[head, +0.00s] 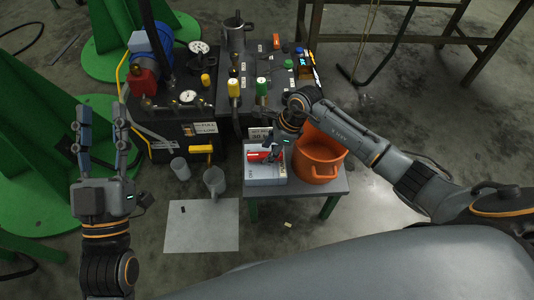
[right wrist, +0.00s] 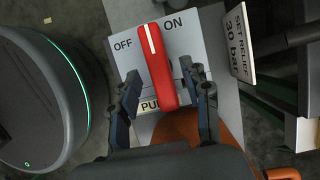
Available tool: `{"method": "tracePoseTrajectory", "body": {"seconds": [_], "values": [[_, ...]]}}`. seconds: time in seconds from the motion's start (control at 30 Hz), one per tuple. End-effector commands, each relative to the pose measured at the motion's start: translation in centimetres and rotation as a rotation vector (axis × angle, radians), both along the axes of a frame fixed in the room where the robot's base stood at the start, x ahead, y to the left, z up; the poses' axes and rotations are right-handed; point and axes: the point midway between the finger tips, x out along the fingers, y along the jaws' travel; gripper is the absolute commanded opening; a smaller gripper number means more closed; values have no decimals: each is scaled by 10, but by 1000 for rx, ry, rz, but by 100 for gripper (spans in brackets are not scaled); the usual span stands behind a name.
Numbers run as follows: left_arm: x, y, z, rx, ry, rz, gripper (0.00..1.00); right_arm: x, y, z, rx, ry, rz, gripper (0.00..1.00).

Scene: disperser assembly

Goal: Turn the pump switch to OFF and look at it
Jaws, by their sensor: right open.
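The pump switch is a red handle (right wrist: 158,75) on a white plate marked OFF and ON. Its white line lies between the two words in the right wrist view. In the head view the red handle (head: 258,156) shows on a light box (head: 262,175) on a small grey table. My right gripper (right wrist: 160,75) is open, with one finger on each side of the handle. I cannot tell whether either finger touches it. In the head view my right gripper (head: 275,150) is over the box. My left gripper (head: 102,115) is open and empty at the left.
An orange pot (head: 318,160) stands right beside the switch box. A sign reading SET RELIEF 30 bar (right wrist: 238,42) is close to my right gripper. The dark pump bench (head: 175,125) with gauges and valves stands behind.

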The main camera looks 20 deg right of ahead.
Motion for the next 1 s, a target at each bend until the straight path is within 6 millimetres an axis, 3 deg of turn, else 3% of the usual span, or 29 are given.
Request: {"method": "tracePoseTrajectory", "body": {"seconds": [0.2,0.53,0.77,1.0], "values": [[-10,1,15,-28,-99,-5,40,1,5,-13,0,1,-1,47],[-12,1,18,-33,-115,-6,40,1,6,-14,0,1,0,47],[-12,1,17,-33,-114,-6,40,1,6,-14,0,1,0,2],[-13,1,17,-33,-118,-6,40,1,5,-14,-1,0,6,0]]}}
